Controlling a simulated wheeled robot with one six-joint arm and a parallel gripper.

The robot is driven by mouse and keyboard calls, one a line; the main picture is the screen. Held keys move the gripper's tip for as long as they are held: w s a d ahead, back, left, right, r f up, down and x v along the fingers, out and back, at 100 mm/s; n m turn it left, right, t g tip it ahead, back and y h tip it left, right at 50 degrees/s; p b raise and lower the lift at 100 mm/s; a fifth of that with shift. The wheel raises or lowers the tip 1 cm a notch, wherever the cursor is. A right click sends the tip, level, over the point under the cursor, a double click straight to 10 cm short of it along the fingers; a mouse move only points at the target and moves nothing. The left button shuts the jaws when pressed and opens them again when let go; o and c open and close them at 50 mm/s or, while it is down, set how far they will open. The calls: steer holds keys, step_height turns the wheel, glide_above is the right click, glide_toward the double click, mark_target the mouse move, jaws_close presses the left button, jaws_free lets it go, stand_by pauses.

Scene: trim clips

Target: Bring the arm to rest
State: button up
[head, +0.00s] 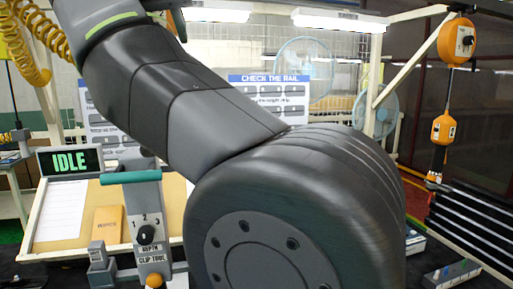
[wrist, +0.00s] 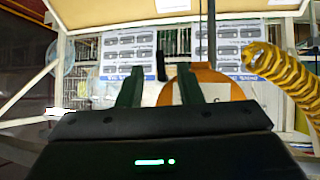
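My arm fills the middle of the head view, its dark links bent over the work area, with a large round joint close to the camera. My gripper does not show in the head view. In the wrist view my gripper (wrist: 159,84) has its two dark green fingers spread apart, with nothing seen held between them. The wrist picture looks upside down, with the instruction sheets (wrist: 127,50) inverted beyond the fingers.
The clip tool (head: 149,232) with its dial stands at lower left, beside an IDLE display (head: 70,160) and a tan board (head: 70,232). A yellow coiled hose (wrist: 280,75) hangs near my gripper. Orange hanging units (head: 456,42), a fan (head: 376,113) and black rails (head: 475,225) are at right.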

steer(key=w+d+f+n+t+h, duration=0.1)
steer(key=w+f+n+h, duration=0.1)
steer(key=w+f, duration=0.3)
steer(key=shift+w+d+h+b, duration=0.3)
steer(key=shift+w+h, duration=0.3)
steer(key=shift+w, duration=0.85)
